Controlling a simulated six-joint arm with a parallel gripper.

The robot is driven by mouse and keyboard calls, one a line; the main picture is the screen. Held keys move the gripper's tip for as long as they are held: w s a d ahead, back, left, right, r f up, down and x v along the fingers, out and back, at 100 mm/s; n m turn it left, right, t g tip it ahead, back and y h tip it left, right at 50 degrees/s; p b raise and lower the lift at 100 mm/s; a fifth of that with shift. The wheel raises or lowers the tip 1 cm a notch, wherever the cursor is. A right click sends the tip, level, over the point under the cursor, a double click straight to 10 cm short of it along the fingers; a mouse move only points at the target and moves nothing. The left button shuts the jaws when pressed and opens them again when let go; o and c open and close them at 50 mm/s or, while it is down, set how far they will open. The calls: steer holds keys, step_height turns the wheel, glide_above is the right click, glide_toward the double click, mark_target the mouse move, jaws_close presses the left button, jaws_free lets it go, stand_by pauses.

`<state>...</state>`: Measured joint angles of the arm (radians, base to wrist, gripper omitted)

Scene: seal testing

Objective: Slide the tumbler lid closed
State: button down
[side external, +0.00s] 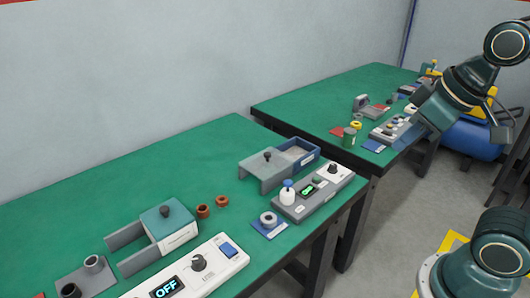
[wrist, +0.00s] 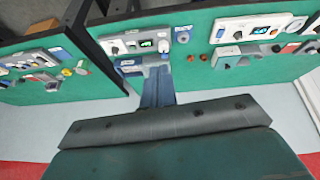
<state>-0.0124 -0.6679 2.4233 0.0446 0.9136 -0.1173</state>
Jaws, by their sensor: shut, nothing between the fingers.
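In the side view, a grey sliding lid (side external: 264,168) with a dark knob stands to the left of a blue open-topped box (side external: 298,152), part of whose inside shows. I take this lid for the tumbler lid, but cannot read any label. A teal box lid (side external: 168,217) with a dark knob is nearer, with grey rails reaching left. My gripper (side external: 499,134) is high at the right, well apart from both. In the wrist view my gripper (wrist: 157,88) is shut and empty, its narrow fingers together, covering part of the bench edge area.
A white panel reading OFF (side external: 190,268) and a grey panel with a green display (side external: 312,191) line the front edge. Two brown rings (side external: 212,206) and a ring on a blue pad (side external: 268,222) lie between. A second bench (side external: 330,93) stands behind, past a gap.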

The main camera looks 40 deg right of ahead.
steer(key=w+d+r+n+g+h, duration=0.1)
steer(key=w+r+n+g+h, duration=0.15)
steer(key=w+n, duration=1.3)
steer(key=w+a+f+n+g, duration=0.1)
steer(key=w+a+f, duration=0.1)
steer(key=w+f, duration=0.6)
steer(key=w+a+f+n+g, duration=0.1)
steer(key=w+a+f+n, duration=0.1)
steer(key=w+f, duration=0.6)
steer(key=w+a+h, duration=0.1)
steer(key=w, duration=0.6)
steer(key=shift+w, duration=0.4)
steer(key=shift+d+f, duration=0.1)
steer(key=shift+f, duration=0.1)
